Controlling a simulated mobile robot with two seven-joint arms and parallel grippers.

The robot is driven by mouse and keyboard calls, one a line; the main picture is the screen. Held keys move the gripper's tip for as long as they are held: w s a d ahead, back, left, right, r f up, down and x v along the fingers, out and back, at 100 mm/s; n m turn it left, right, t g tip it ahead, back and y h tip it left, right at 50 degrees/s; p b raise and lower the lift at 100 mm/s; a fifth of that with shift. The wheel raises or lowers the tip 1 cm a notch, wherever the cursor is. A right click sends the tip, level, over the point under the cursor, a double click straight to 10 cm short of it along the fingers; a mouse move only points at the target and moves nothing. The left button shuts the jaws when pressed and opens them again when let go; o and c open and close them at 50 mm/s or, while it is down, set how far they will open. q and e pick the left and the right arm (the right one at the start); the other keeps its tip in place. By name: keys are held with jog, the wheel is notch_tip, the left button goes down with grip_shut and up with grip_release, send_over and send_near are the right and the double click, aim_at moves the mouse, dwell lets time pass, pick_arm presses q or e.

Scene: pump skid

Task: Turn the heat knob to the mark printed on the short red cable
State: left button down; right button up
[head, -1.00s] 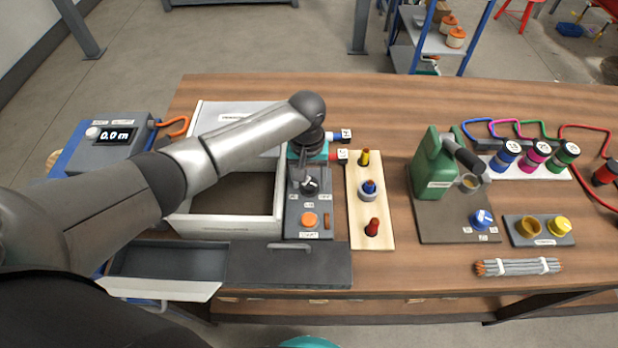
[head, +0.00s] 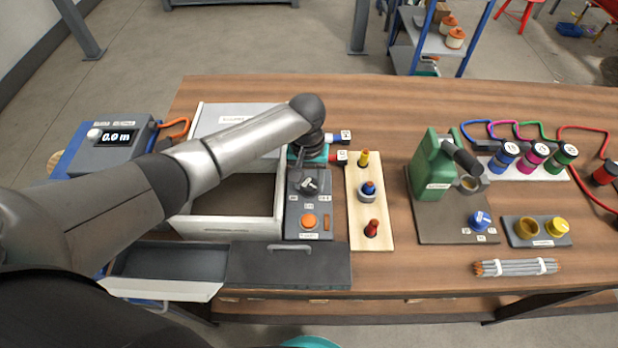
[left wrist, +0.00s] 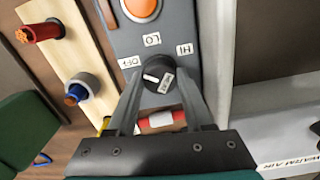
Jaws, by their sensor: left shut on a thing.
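The heat knob (left wrist: 154,78) is black with a white pointer and sits on a grey panel with OFF, LO and HI labels. Its pointer leans towards the OFF side in the left wrist view. My left gripper (left wrist: 161,86) is shut on the knob, one finger on each side. In the head view the left gripper (head: 308,176) comes down over the knob (head: 310,186) and partly hides it. The short red cable (head: 340,157) lies just behind the panel with a white tag, too small to read. It also shows between my fingers (left wrist: 178,115). My right gripper is not in view.
An orange button (head: 309,221) is on the same panel. A wooden board (head: 384,240) with several coloured plugs stands close to the right. A pale open box (head: 225,228) is to the left. A green machine (head: 433,165) stands further right.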

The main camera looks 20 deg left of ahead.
pick_arm(q)
jog(key=shift+r+m+p, duration=0.15)
jog(key=shift+m+p, duration=0.65)
jog(key=shift+m, duration=0.4)
jog(key=m+p, duration=0.1)
jog(key=m, duration=0.1)
jog(key=shift+m, duration=0.4)
jog(key=shift+m+p, duration=0.45)
jog(key=shift+m, duration=0.75)
jog(key=shift+w+m, duration=0.1)
jog(key=shift+m, duration=1.4)
jog(key=shift+c, duration=1.4)
grip_release()
